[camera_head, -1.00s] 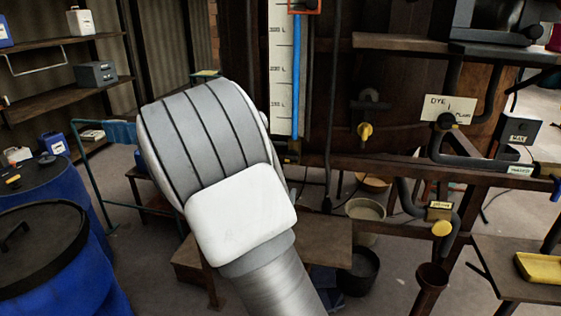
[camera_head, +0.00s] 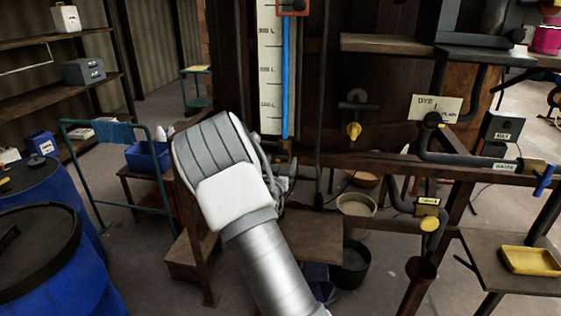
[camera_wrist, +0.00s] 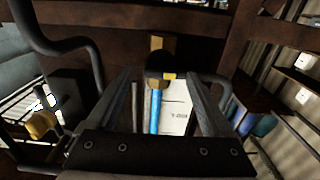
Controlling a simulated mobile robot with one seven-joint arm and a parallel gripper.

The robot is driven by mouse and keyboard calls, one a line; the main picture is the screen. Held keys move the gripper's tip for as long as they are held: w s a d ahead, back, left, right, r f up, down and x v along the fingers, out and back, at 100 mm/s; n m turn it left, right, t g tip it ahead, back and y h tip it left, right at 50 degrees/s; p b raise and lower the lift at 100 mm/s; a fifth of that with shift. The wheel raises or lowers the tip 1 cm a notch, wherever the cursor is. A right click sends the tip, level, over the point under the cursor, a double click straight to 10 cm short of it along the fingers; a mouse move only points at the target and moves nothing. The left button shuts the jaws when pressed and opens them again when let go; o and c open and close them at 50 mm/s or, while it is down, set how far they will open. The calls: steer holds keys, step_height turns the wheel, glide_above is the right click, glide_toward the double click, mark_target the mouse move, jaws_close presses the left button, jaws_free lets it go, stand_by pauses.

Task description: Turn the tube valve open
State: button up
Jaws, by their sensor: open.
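The tube valve (camera_wrist: 161,65) is a small dark and brass fitting at the end of the blue sight tube (camera_wrist: 155,110). In the head view the blue tube (camera_head: 286,80) runs upright beside the white litre scale (camera_head: 269,70), and the brass fitting shows small at its foot (camera_head: 285,145). My gripper (camera_wrist: 160,80) is open and empty. In the wrist view the valve lies between and just beyond its fingertips; I cannot tell whether they touch it. In the head view my wrist hides most of the gripper (camera_head: 284,180).
A wooden beam (camera_head: 370,162) crosses the vat near the valve. A yellow-handled tap (camera_head: 353,130) and dark pipes (camera_head: 440,145) are to its right. Buckets (camera_head: 357,206) and a low wooden bench (camera_head: 310,238) stand below. Blue drums (camera_head: 85,280) are at the left.

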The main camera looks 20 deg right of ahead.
steer(key=shift+w+d, duration=0.1)
steer(key=shift+w, duration=0.05)
steer(key=shift+c, duration=0.3)
jaws_close()
steer(key=shift+f+n+b, duration=0.1)
steer(key=shift+n+b, duration=0.3)
steer(key=n+b, duration=0.1)
steer(key=n, duration=0.2)
steer(key=shift+b, duration=0.35)
steer(key=n+b, duration=0.1)
steer(key=n, duration=0.3)
steer(key=shift+a, duration=0.2)
steer(key=n, duration=0.5)
steer(key=shift+w, duration=0.1)
steer(key=n, duration=0.5)
steer(key=shift+f+b, duration=0.1)
steer(key=shift+b, duration=0.25)
